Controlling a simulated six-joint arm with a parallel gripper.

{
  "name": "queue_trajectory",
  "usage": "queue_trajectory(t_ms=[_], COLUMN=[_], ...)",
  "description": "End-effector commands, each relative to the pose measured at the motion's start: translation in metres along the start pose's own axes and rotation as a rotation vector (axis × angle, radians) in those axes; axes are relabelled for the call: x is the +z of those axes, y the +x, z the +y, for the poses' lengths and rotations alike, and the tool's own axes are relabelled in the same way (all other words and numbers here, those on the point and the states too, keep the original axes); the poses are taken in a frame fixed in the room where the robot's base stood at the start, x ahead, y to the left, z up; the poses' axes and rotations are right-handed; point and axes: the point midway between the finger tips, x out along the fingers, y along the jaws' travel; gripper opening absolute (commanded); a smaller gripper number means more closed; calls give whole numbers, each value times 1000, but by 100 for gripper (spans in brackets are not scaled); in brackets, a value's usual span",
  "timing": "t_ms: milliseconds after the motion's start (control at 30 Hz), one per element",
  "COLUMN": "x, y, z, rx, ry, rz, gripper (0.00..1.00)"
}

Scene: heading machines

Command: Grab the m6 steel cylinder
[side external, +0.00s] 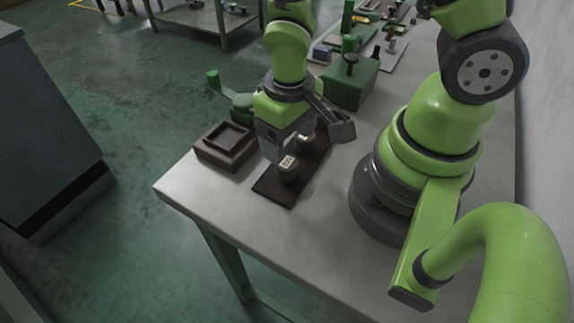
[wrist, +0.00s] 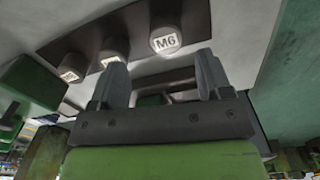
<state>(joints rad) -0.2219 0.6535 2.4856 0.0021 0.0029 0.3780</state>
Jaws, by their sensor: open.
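The M6 steel cylinder (wrist: 166,41) shows in the wrist view with a white top label reading M6. It stands upright at the right end of a row on a dark mat (wrist: 192,17). My gripper (wrist: 160,74) is open, with nothing between its fingers. The M6 cylinder appears just beyond the fingers, apart from them. In the side view my gripper (side external: 278,152) points down over the mat (side external: 270,187), close to a labelled cylinder (side external: 288,170) at the near end. That label is too small to read surely. My gripper partly hides the row.
Two more cylinders stand in the row, a middle one (wrist: 114,49) and a left one (wrist: 72,67). A dark square tray (side external: 224,158) lies left of the mat. A green block (side external: 350,88) stands behind. The table's near part (side external: 235,200) is clear.

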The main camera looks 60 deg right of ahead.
Motion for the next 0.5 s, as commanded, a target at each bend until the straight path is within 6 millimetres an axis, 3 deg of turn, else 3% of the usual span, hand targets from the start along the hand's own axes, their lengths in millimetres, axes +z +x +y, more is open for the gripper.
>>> queue_trajectory(t_ms=[300,500], x=[5,4], y=[36,50], z=[-7,-7], rx=[3,2], ry=[-1,0], rz=[-5,-2], gripper=[72,72])
